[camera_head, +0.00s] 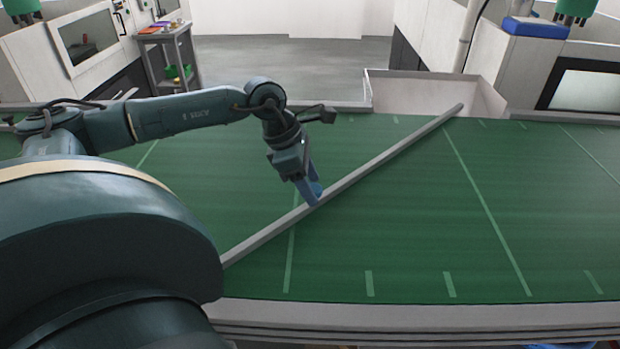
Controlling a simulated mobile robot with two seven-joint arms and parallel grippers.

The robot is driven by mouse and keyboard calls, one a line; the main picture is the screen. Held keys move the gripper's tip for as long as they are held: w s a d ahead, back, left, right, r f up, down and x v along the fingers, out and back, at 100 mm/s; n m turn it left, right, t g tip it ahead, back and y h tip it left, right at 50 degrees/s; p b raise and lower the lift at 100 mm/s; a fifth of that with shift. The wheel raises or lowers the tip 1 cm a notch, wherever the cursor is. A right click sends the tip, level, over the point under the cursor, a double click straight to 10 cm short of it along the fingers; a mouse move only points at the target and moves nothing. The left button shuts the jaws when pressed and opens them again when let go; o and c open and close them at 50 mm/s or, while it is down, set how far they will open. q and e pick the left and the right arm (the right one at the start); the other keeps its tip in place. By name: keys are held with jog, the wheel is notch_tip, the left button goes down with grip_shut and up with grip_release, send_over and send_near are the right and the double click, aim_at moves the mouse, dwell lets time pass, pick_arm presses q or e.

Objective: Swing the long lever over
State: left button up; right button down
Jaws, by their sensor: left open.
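The long lever (390,154) is a straight grey bar lying diagonally over a green belt surface. It runs from the lower left, where my arm hides its end, up to the far right beside a white bin. My left gripper (312,194) points down with its blue fingers at the bar, near the middle of its visible length. The fingers overlap the bar in the picture; whether they touch it I cannot tell. The gripper is open. My right gripper is not in view.
The green belt (520,210) has pale line markings and is otherwise clear on the right. A white open bin (420,92) stands at its far edge. A grey rail (420,315) borders the near edge. A small grey side table (165,40) and white machines stand behind.

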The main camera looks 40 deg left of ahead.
pick_arm(q)
jog(key=shift+f, duration=0.2)
grip_shut()
dwell(0.6)
